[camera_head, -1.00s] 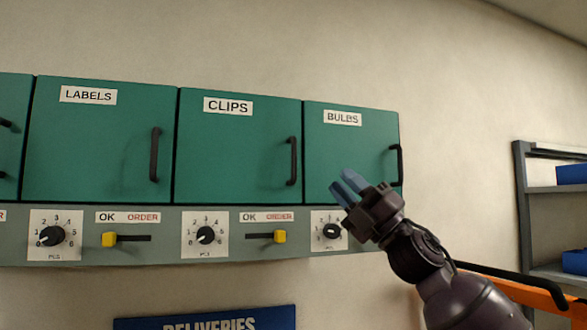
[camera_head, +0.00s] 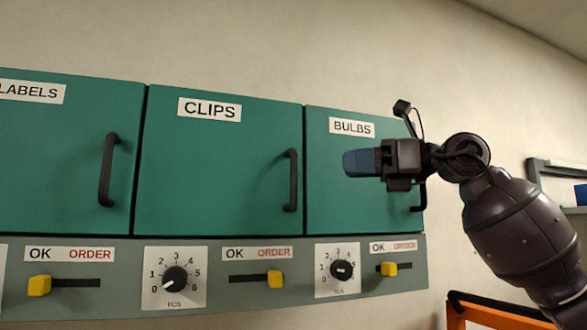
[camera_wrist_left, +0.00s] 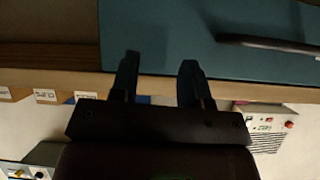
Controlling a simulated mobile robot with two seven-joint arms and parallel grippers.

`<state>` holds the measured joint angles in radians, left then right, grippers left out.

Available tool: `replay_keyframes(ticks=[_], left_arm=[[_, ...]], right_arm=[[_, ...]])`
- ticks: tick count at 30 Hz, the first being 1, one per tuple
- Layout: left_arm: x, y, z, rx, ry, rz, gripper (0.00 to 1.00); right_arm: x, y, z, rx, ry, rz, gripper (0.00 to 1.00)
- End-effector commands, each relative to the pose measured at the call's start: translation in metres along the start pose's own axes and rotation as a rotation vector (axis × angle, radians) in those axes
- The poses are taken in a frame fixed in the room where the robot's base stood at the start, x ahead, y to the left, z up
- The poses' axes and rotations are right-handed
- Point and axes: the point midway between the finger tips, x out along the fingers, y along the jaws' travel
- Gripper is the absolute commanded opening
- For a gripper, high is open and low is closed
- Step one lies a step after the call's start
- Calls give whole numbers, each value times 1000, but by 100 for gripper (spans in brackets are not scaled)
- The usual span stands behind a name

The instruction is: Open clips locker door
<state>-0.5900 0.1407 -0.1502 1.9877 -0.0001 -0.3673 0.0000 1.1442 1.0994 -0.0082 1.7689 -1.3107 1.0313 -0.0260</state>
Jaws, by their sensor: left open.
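The clips locker door (camera_head: 225,160) is a shut teal panel with a white CLIPS label and a dark vertical handle (camera_head: 291,180) on its right side. My right gripper (camera_head: 346,163) is in front of the bulbs door, right of the clips handle and apart from it. It is side-on, its blue fingers overlapping and pointing left, so its opening is hidden. My left gripper (camera_wrist_left: 160,72) shows only in the left wrist view, with two dark fingers apart and nothing between them. A teal panel (camera_wrist_left: 160,30) with a dark bar handle (camera_wrist_left: 270,43) lies beyond it; I cannot tell which door.
The labels door (camera_head: 60,155) and bulbs door (camera_head: 330,200) are shut on either side. Below, the clips dial (camera_head: 175,279) and a yellow slider (camera_head: 275,279) at the ORDER end sit on a grey panel. An orange frame (camera_head: 490,312) stands at lower right.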

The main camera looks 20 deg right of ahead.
Motion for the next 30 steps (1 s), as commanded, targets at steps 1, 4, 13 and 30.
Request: replay_keyframes(ticks=[1,4,13,30], left_arm=[[-3,-1,2,-1,-7,-1,43],[-8,-2,6,-2,-19,-4,43],[-12,-3,-9,-1,-5,-4,43],[-13,-3,-22,1,8,-2,43]], right_arm=[[4,0,0,1,3,2,24],[15,0,0,2,2,5,24],[66,2,2,2,0,7,24],[107,0,-1,2,0,3,24]])
